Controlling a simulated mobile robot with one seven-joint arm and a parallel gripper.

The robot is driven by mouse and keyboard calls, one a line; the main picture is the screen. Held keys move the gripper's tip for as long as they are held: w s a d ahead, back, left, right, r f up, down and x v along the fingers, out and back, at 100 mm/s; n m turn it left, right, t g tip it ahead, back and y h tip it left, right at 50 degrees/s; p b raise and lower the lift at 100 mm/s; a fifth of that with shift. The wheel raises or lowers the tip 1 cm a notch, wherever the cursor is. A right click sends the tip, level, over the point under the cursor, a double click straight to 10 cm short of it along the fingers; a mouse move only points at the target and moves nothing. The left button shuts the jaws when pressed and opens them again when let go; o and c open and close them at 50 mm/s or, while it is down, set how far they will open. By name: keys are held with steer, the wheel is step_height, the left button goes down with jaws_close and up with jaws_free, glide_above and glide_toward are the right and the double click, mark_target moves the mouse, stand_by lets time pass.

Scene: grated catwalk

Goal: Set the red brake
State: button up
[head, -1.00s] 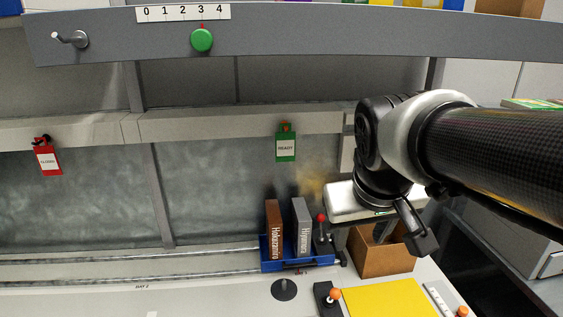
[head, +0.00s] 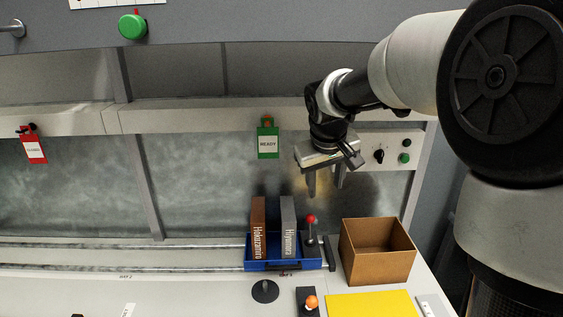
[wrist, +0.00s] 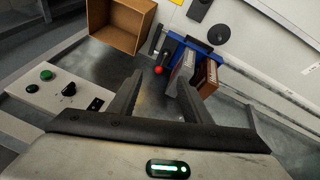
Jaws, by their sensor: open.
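A lever with a red ball knob (head: 311,219) stands upright at the right end of the blue tray (head: 262,267) on the bench. It also shows in the wrist view (wrist: 159,70), between and beyond my fingertips. My gripper (head: 325,192) points down, open and empty, above the lever and slightly to its right in the head view. The fingers are apart from the knob. In the wrist view my gripper (wrist: 157,82) has both fingers spread.
A brown book (head: 258,225) and a grey book (head: 288,225) stand in the tray. An open cardboard box (head: 377,275) is to the right. An orange-knobbed lever (head: 311,302) and yellow sheet (head: 370,304) are in front. A switch panel (head: 392,150) is behind.

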steer(key=y, duration=0.1)
glide_toward(311, 216)
steer(key=x, duration=0.9)
steer(key=shift+f, duration=0.2)
steer(key=c, duration=1)
